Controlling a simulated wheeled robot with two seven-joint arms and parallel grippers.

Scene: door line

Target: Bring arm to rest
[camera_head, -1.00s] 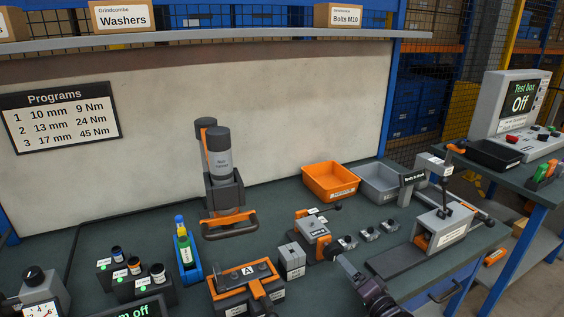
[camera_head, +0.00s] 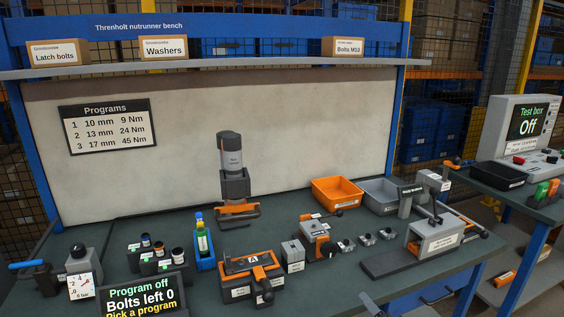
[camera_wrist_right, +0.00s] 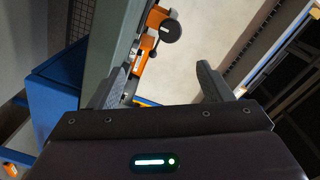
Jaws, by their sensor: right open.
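My right gripper (camera_wrist_right: 162,82) is open in the wrist view, its two dark fingers apart with nothing between them. In the head view only a small dark part of my right arm (camera_head: 371,306) shows at the bottom edge, in front of the bench. The green-topped bench (camera_head: 330,275) lies beyond it. The wrist view shows the bench's edge and orange-and-dark fixtures beyond the fingers. My left gripper is in neither view.
A clamp fixture A (camera_head: 247,276), a nutrunner (camera_head: 232,165), an orange bin (camera_head: 337,192) and a grey press (camera_head: 436,235) stand on the bench. A display (camera_head: 142,299) reads "Program off, Bolts left 0". A test box (camera_head: 522,125) reading "Off" stands at right.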

